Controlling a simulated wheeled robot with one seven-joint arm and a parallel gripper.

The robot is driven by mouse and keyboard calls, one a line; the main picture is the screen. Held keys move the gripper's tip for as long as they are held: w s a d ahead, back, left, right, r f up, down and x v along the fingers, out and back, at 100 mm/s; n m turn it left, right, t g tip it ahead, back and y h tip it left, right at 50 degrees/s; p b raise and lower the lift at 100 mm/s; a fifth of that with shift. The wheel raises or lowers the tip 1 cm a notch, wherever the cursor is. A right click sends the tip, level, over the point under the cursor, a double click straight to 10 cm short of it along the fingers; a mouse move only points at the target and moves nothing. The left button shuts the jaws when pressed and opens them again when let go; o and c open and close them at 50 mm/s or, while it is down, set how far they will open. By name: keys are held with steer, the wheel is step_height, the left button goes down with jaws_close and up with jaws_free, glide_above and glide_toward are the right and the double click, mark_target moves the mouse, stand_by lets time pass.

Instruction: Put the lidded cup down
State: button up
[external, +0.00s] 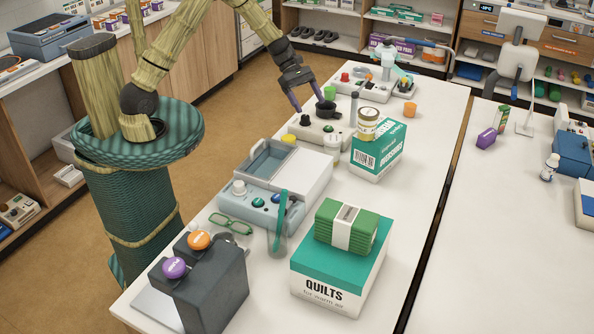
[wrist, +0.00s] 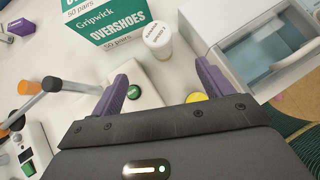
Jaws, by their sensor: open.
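A small pale cup with a white, printed lid (wrist: 157,36) stands upright beside the overshoes box (wrist: 108,22) in the wrist view. It appears in the external view as the whitish cup (external: 333,145) on the table, in front of a white device. My gripper (external: 309,108) is open and empty above that white device (external: 312,130). In the wrist view my gripper's purple fingers (wrist: 163,82) are spread wide, and the cup is beyond them, apart from both. The device's green button (wrist: 133,92) shows near one finger.
An open-bin machine (external: 265,185) stands nearer, and a quilts box (external: 335,270) with a green pack lies at the front right. A grey rod (wrist: 92,76) is near the fingers. The second table (external: 500,230) has bare room.

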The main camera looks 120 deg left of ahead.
mark_target(327, 135)
steer(key=p+x, duration=0.2)
steer(key=x, duration=0.9)
steer(key=shift+w+f, duration=0.1)
steer(key=shift+w, duration=0.05)
steer(key=shift+w+f, duration=0.1)
steer(key=shift+p+x, duration=0.95)
steer(key=shift+x, duration=1.5)
steer(key=shift+c, duration=0.2)
steer(key=c, duration=1.3)
steer(key=shift+o, duration=0.2)
steer(key=shift+r+b, duration=0.8)
steer(key=shift+r, duration=4.3)
